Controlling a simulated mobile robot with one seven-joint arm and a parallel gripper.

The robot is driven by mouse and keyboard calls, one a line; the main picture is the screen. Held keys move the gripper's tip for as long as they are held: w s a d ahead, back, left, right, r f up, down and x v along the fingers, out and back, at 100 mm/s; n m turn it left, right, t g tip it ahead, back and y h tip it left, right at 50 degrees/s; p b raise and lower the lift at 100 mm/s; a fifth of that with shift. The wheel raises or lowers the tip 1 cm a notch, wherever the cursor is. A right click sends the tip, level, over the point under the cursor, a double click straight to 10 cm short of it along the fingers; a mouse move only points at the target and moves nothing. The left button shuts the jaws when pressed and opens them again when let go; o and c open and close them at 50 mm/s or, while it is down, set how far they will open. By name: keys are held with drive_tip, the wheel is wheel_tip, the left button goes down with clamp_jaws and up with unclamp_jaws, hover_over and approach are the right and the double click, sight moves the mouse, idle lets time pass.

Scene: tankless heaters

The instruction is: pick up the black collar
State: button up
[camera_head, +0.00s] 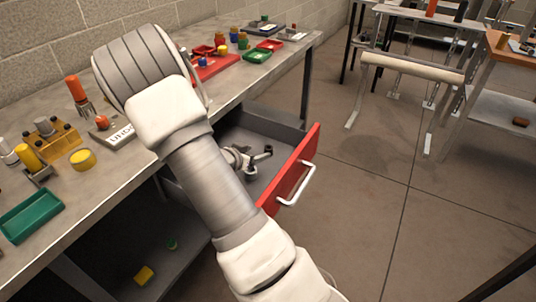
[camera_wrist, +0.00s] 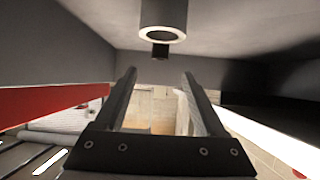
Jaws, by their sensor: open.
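In the wrist view a dark cylinder (camera_wrist: 163,18) with a pale ring at its near end shows at the top centre. It may be the black collar, but I cannot be sure. A smaller black piece (camera_wrist: 160,51) shows just below it. My gripper (camera_wrist: 159,74) is open, its two dark fingers apart with nothing held between them. The fingertips point toward the small piece and look apart from it. In the head view small grey and dark parts (camera_head: 243,158) show in the open drawer, partly behind my arm. I cannot clearly pick out my gripper there.
The open drawer has a red front (camera_head: 291,170) with a white handle (camera_head: 297,186). The workbench (camera_head: 118,178) above it holds a green tray (camera_head: 31,214), a yellow block and several other small items.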

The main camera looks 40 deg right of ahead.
sight(268, 148)
drive_tip(key=b+x, duration=0.2)
drive_tip(key=x, duration=0.7)
drive_tip(key=shift+w+d+f, duration=0.15)
drive_tip(key=shift+d+f, duration=0.05)
drive_tip(key=shift+d, duration=0.1)
clamp_jaws()
